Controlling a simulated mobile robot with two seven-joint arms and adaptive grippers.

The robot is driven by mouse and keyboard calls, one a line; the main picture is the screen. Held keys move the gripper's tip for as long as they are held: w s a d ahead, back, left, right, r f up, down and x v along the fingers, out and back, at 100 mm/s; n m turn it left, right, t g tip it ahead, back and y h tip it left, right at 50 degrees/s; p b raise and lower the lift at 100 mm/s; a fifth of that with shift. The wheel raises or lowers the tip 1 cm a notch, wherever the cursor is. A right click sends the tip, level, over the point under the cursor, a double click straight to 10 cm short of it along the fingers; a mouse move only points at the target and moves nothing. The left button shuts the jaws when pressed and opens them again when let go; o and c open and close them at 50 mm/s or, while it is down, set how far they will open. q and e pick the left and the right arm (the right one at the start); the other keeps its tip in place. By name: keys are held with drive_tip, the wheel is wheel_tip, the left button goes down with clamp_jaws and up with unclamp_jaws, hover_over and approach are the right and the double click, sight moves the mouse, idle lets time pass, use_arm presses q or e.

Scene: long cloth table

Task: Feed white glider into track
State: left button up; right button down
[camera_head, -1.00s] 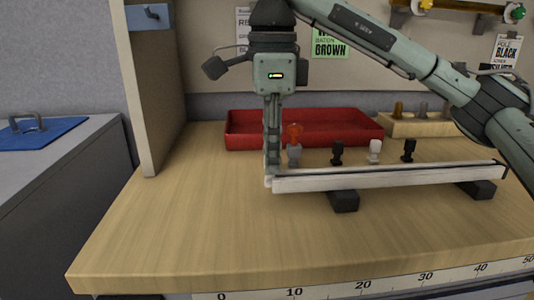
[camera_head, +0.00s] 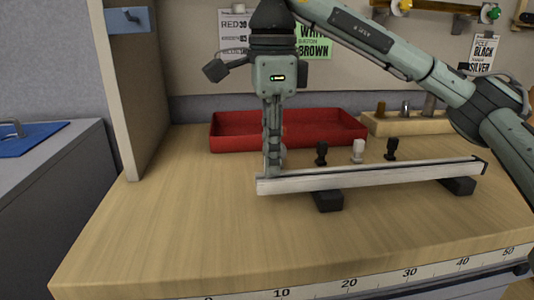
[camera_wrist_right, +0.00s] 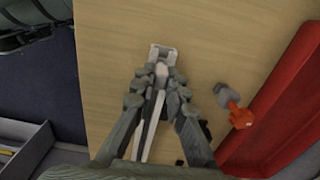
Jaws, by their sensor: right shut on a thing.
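The pale track (camera_head: 370,176) lies across the table, raised on dark blocks. My right gripper (camera_head: 271,176) points down at the track's left end, a little in from its tip. In the right wrist view my right gripper (camera_wrist_right: 161,80) is shut on a small white glider (camera_wrist_right: 161,70), mostly hidden between the fingertips. The track's end (camera_wrist_right: 163,51) shows just beyond it. I cannot tell how deep the glider sits in the track. Another white glider (camera_head: 358,149) stands behind the track between two black ones (camera_head: 321,152) (camera_head: 391,148). My left gripper is not in view.
An orange-red piece with a grey part (camera_wrist_right: 239,116) is beside the gripper in the wrist view; in the head view it is mostly hidden behind the fingers. A red tray (camera_head: 225,142) and a wooden holder (camera_head: 400,128) stand behind. The front table is clear.

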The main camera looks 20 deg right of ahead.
drive_tip(key=shift+s+d+p, duration=0.25)
drive_tip(key=shift+s+d, duration=0.15)
drive_tip(key=shift+d, duration=0.95)
drive_tip(key=shift+s+d+p, duration=0.2)
drive_tip(key=shift+s+d, duration=0.15)
drive_tip(key=shift+d, duration=0.95)
drive_tip(key=shift+s+d+p, duration=0.25)
drive_tip(key=shift+s+d, duration=0.15)
drive_tip(key=shift+d, duration=0.95)
drive_tip(key=c, duration=1.5)
unclamp_jaws()
drive_tip(key=shift+o, duration=0.2)
wheel_tip(320, 180, up, 12)
